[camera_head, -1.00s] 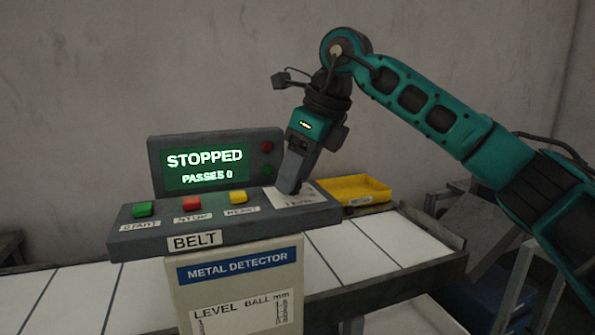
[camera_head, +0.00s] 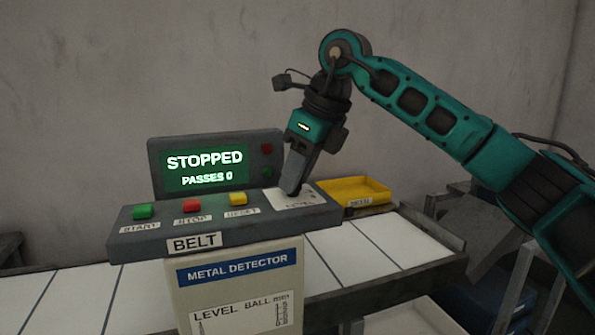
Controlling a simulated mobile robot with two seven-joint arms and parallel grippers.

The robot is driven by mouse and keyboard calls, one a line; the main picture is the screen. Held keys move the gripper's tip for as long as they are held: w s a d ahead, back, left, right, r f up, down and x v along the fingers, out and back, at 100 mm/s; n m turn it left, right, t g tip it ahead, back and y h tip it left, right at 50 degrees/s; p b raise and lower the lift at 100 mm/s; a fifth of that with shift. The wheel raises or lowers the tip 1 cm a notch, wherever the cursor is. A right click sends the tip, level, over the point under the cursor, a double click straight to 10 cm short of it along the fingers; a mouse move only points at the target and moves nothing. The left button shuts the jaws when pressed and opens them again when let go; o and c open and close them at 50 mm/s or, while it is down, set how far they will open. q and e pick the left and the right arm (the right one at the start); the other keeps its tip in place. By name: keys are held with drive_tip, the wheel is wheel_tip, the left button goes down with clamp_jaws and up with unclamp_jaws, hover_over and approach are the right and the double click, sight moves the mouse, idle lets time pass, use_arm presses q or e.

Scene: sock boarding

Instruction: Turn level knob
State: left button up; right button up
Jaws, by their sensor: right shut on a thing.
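The control panel (camera_head: 150,240) stands on the metal detector housing. Its white level dial plate (camera_head: 312,200) is at the panel's right end. My right gripper (camera_head: 291,190) points down onto this plate and is shut on the level knob, which the fingers hide. The knob's setting cannot be read. The display (camera_head: 205,168) reads STOPPED and PASSES 0. A LEVEL / BALL mm chart (camera_head: 240,314) is on the housing's front. My left gripper is not in view.
Green start (camera_head: 143,211), red stop (camera_head: 192,206) and yellow reset (camera_head: 238,199) buttons sit left of the dial plate. A yellow tray (camera_head: 354,190) lies behind right. The white conveyor belt (camera_head: 385,240) runs behind the housing.

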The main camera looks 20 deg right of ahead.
drive_tip(key=m+t+h, duration=0.1)
drive_tip(key=m, duration=0.3)
drive_tip(key=shift+s+a, duration=0.1)
drive_tip(key=shift+a, duration=0.05)
drive_tip(key=shift+a+m+h, duration=0.1)
drive_tip(key=shift+m+h, duration=0.6)
drive_tip(key=shift+m, duration=0.9)
drive_tip(key=o, duration=1)
drive_tip(key=shift+o, duration=0.2)
drive_tip(key=a+p+v, duration=0.1)
drive_tip(key=p+v, duration=0.1)
drive_tip(key=v, duration=1.1)
drive_tip(key=shift+s+d, duration=0.15)
drive_tip(key=shift+d, duration=0.2)
drive_tip(key=shift+f, duration=0.1)
